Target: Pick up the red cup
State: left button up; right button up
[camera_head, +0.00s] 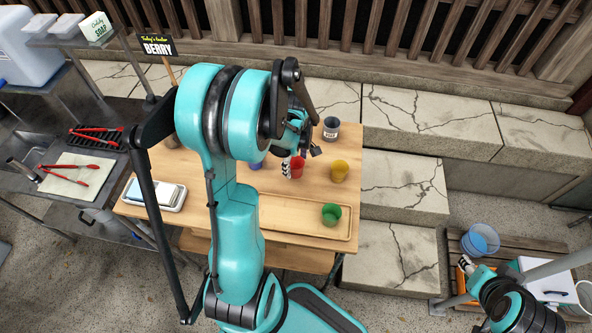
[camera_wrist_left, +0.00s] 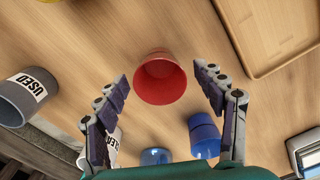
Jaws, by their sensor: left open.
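The red cup (camera_head: 297,168) stands on the wooden table (camera_head: 290,242), partly hidden by my left gripper in the head view. In the left wrist view the red cup (camera_wrist_left: 161,78) shows its open mouth between my left gripper's spread fingers. My left gripper (camera_head: 301,159) is open and empty at the cup, with a finger visible on either side in the left wrist view (camera_wrist_left: 161,80). I cannot tell whether the fingers touch it. My right gripper (camera_head: 466,265) is small at the lower right, far from the cup, and its jaws are unclear.
A yellow cup (camera_head: 340,171) stands right of the red one. A dark grey cup labelled "USED" (camera_head: 331,130) is behind. A green cup (camera_head: 331,214) is on the wooden tray (camera_head: 290,227) in front. A blue cup (camera_wrist_left: 204,138) and a translucent blue vessel (camera_wrist_left: 156,156) are nearby.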

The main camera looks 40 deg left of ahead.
pick_arm(q)
jog(key=shift+f, duration=0.5)
jog(key=shift+c, duration=0.3)
jog(key=shift+r, duration=0.1)
jog(key=c, duration=1)
